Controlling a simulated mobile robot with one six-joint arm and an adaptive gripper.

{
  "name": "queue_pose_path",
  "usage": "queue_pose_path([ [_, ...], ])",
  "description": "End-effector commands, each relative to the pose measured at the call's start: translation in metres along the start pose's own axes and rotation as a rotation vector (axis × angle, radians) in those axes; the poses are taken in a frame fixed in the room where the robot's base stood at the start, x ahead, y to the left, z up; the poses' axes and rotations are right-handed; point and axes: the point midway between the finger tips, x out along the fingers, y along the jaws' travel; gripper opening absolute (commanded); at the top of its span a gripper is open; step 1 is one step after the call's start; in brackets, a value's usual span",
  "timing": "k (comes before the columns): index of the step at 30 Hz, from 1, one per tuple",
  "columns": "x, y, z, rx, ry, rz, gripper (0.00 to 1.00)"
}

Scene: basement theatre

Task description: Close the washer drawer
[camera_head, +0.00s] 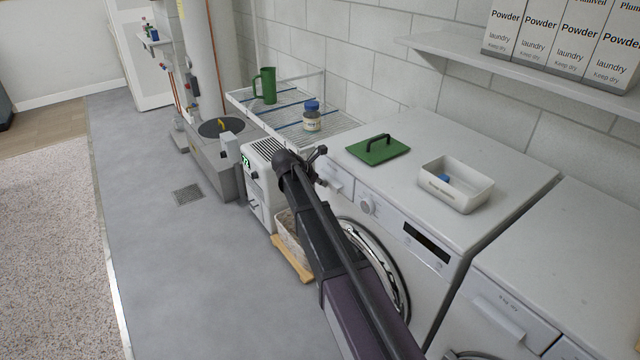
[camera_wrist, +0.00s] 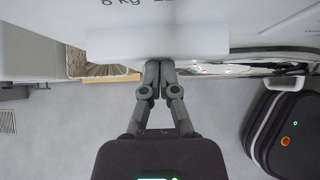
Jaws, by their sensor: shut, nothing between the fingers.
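The white washer (camera_head: 440,225) with the round door stands in the middle right of the head view. Its drawer front (camera_head: 338,180) is at the top left of its face, partly hidden by my arm. My gripper (camera_head: 319,153) is shut and empty at this drawer. In the wrist view, my gripper's fingertips (camera_wrist: 158,66) are together at the edge of a white protruding part of the drawer front (camera_wrist: 120,46), with dark lettering beyond it. I cannot tell whether they touch, or how far the drawer stands out.
A second white machine (camera_head: 560,260) stands at the right. Grey floor (camera_head: 190,270) is free at the left.

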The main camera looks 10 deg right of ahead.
Motion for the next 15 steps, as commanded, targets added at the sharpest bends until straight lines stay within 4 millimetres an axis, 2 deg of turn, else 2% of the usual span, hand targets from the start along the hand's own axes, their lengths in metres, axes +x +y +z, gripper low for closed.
queue_pose_path([
  [1, 0.003, 0.002, 0.005, 0.001, -0.011, 0.002, 0.0],
  [8, 0.002, 0.003, 0.005, 0.002, -0.012, 0.003, 0.0],
  [15, -0.009, 0.004, -0.007, 0.002, -0.009, 0.002, 0.0],
])
